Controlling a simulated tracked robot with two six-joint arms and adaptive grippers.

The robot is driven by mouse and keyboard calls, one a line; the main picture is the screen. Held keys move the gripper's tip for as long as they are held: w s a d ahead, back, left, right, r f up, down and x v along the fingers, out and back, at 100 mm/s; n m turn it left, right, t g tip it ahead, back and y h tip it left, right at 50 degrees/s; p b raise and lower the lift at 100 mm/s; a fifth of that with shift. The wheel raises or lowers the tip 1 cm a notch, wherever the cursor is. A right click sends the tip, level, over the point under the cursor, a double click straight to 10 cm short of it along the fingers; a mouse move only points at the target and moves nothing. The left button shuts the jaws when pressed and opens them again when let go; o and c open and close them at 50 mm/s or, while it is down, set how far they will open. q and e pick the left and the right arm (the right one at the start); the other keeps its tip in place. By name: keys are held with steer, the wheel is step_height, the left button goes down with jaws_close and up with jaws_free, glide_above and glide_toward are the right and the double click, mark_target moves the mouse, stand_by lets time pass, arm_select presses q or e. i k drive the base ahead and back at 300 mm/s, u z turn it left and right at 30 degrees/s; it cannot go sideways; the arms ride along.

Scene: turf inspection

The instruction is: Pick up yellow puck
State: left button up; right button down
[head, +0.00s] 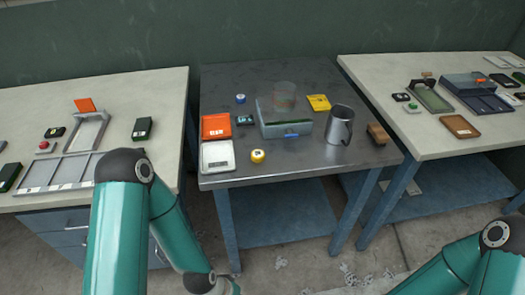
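The yellow puck (257,156) sits on the dark metal top of the middle table (310,168), near its front edge. It is small and round with a pale centre, and it stands alone just right of the white scale (217,156). My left arm rises at the lower left and bends down in front of the tables, but its gripper is below the picture. My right arm shows at the lower right corner, and its gripper is also out of the picture. Neither visible arm part touches the puck.
Behind the puck stand a clear-walled box (285,122), an orange tray (216,126) and a small blue-and-white round item (240,98). A grey metal jug (339,125) and a brown block (377,133) are to the right. Bare tabletop lies right of the puck.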

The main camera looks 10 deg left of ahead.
mark_target(258, 156)
steer(key=u, duration=0.8)
steer(key=i, duration=0.15)
steer(key=z, duration=2.65)
steer(key=k, duration=1.25)
steer(key=u, duration=0.9)
steer(key=i, duration=0.95)
steer(key=u, duration=0.05)
